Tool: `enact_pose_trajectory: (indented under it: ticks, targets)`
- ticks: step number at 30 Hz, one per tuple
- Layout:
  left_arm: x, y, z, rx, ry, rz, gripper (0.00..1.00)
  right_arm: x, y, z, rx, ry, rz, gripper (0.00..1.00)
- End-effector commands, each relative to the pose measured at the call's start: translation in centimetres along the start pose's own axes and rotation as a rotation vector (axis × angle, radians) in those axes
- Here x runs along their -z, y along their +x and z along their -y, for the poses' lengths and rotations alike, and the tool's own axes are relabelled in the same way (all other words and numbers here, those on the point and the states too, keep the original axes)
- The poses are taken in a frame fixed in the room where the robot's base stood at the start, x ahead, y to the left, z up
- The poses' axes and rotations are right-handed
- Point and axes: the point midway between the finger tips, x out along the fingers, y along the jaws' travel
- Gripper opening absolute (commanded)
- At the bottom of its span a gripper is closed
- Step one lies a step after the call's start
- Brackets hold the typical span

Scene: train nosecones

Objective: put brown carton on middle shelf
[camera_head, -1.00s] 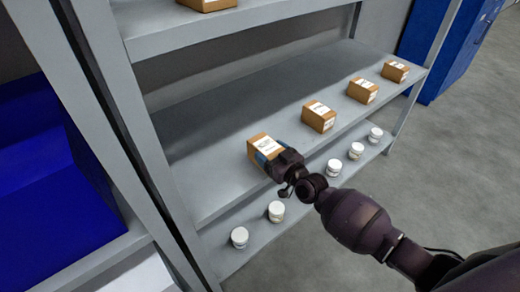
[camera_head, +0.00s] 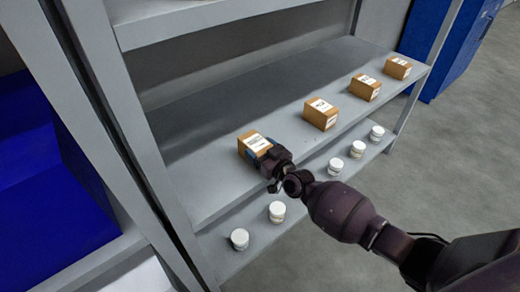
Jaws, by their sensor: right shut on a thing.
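A brown carton (camera_head: 252,145) with a white label is at the front left part of the middle shelf (camera_head: 195,175). My right gripper (camera_head: 264,152) is shut on this carton from its front right side. The carton appears to be at the shelf surface; whether its underside touches the board cannot be told. My left gripper is not in view.
Several more brown cartons stand in a row to the right on the middle shelf, the nearest one (camera_head: 321,114) apart from the held carton. White jars (camera_head: 277,211) line the lower shelf. A grey upright (camera_head: 130,150) stands at the left, and blue bins (camera_head: 50,180) lie beyond it.

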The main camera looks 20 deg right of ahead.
Motion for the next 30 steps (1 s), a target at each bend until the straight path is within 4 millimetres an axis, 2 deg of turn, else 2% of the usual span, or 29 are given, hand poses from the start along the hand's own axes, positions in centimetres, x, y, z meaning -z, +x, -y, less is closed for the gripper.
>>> enact_pose_trajectory:
  ticks: [1,6,17,23,30]
  targets:
    - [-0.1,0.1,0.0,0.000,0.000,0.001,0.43,-0.2,0.0,0.0,0.000,0.000,0.002,0.72]
    - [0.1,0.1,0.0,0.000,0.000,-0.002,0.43,-0.1,0.0,0.0,0.000,0.000,0.000,0.96]
    - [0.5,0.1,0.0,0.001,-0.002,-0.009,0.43,0.3,-0.2,0.0,0.000,0.000,0.000,0.96]
    - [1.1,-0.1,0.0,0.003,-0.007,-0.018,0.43,0.3,-2.7,-0.1,-0.001,-0.001,0.000,0.96]
    - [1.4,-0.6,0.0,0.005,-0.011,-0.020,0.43,0.3,-7.1,-0.1,-0.001,0.000,0.000,0.96]
